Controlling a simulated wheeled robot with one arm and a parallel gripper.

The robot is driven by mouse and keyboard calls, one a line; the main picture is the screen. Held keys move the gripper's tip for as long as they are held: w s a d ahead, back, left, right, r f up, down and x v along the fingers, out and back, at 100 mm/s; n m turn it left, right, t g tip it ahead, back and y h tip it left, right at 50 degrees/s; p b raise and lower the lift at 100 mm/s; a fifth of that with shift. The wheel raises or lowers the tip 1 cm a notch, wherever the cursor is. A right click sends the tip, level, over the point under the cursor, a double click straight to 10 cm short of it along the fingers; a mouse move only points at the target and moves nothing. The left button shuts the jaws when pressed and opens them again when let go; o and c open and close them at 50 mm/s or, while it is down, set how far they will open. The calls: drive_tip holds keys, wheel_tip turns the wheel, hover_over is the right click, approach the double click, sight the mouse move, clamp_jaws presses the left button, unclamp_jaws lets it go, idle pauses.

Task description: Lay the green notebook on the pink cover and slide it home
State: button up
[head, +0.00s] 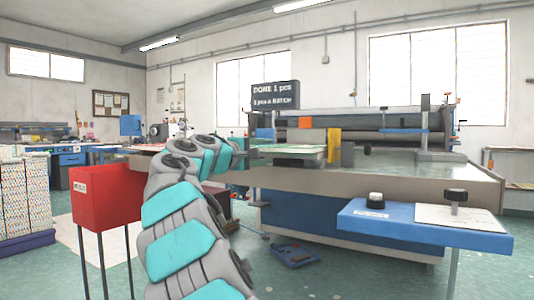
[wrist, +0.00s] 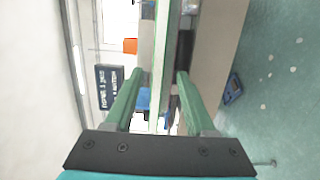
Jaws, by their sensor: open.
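A thin, flat green-topped piece (head: 295,149), which looks like the green notebook, lies level at the front of the machine in the head view. My gripper (head: 245,153) is at its left end, partly hidden by my own arm. In the wrist view my gripper (wrist: 158,75) has its two green fingers apart. A pale slab with green edges (wrist: 161,45), seen edge-on, runs between the fingers, with gaps showing on both sides. I cannot clearly pick out the pink cover in either view.
A yellow block (head: 334,146) stands at the slab's right end. The machine table (head: 430,172) extends right, with a blue side shelf (head: 372,219) in front. A red bin (head: 106,195) on legs stands left of my arm. A blue object (head: 295,255) lies on the floor.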

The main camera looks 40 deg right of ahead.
drive_tip(key=v, duration=0.4)
drive_tip(key=shift+s+a, duration=0.25)
drive_tip(key=shift+s, duration=0.15)
idle(0.4)
idle(0.4)
